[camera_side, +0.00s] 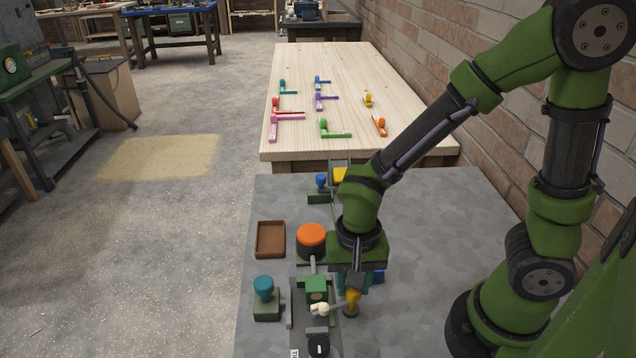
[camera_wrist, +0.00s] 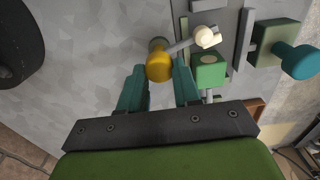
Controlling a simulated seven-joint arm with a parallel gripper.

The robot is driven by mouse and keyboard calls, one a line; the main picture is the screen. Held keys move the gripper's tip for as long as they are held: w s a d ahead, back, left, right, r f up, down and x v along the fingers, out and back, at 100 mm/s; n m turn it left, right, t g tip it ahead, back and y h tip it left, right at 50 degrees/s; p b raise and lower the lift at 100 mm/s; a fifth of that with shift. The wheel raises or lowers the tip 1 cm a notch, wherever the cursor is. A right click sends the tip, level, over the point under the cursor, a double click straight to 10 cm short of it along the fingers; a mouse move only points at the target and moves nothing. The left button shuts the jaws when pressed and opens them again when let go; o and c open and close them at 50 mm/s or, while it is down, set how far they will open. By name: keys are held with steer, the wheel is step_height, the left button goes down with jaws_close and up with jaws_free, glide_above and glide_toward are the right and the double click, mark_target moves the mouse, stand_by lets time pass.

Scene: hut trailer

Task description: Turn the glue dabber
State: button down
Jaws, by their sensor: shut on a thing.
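The glue dabber (camera_side: 353,298) is a yellow knob with a grey rod out to a cream rounded tip (camera_side: 320,309). In the wrist view the yellow knob (camera_wrist: 159,66) lies between my teal fingertips, and the cream tip (camera_wrist: 206,37) points up and right. My gripper (camera_side: 352,284) is shut on the knob, coming from above. The tip is beside a green block (camera_side: 316,286) with a pale round spot, which also shows in the wrist view (camera_wrist: 210,72). I cannot tell whether the tip touches anything. The knob's lower part is partly hidden.
A teal-knobbed green block (camera_side: 266,304) stands left, a brown tray (camera_side: 271,239) and an orange-topped dark cylinder (camera_side: 311,240) behind. A blue-knobbed block (camera_side: 320,186) is farther back. A black round part (camera_side: 318,345) is in front. The wooden table (camera_side: 350,70) holds several coloured L-shaped pieces.

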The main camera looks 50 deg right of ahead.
steer(key=n, duration=0.7)
steer(key=shift+a, duration=0.1)
steer(key=n, duration=0.4)
steer(key=shift+a+n, duration=0.15)
steer(key=shift+n, duration=1.75)
steer(key=c, duration=0.8)
jaws_free()
step_height(320, 180, up, 17)
